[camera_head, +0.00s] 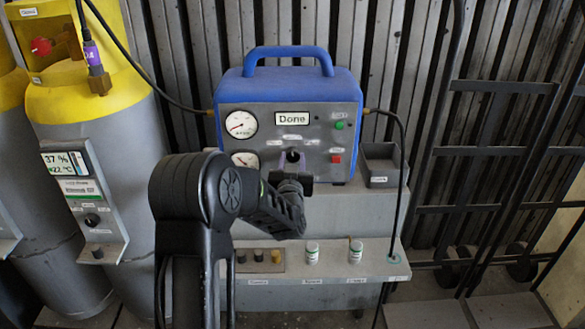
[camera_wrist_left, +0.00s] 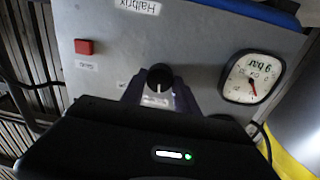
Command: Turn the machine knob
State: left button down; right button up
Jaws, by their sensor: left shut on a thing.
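The machine is a blue box with a grey front panel (camera_head: 330,112), standing on a grey bench. Its black knob (camera_head: 292,155) sits low in the middle of the panel, and it also shows in the left wrist view (camera_wrist_left: 160,75). My left gripper (camera_wrist_left: 159,88) is at the panel with its fingers on either side of the knob, shut on it. In the head view my left arm covers the lower panel and part of the gripper. The panel display (camera_head: 292,118) reads "Done". My right gripper is not in view.
Two round gauges sit left on the panel; the upper gauge (camera_head: 241,124) is clear of my arm. A green button (camera_head: 339,125) and red button (camera_head: 336,158) are at right. A grey tray (camera_head: 381,160) stands beside the machine. Small jars (camera_head: 312,252) line the lower shelf. Yellow-topped tanks (camera_head: 110,110) stand left.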

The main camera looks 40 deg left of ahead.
pick_arm(q)
jog(key=n+b, duration=0.3)
jog(key=b, duration=0.1)
jog(key=n+b, duration=0.3)
jog(key=b, duration=0.2)
jog(key=n+b, duration=0.2)
jog(key=b, duration=0.2)
jog(key=shift+f+n+b, duration=0.35)
jog(key=shift+n+b, duration=0.05)
jog(key=shift+r+n+b, duration=0.2)
jog(key=shift+n+b, duration=0.8)
jog(key=c, duration=0.9)
grip_release()
jog(key=v, duration=0.8)
jog(key=shift+w+f, duration=0.1)
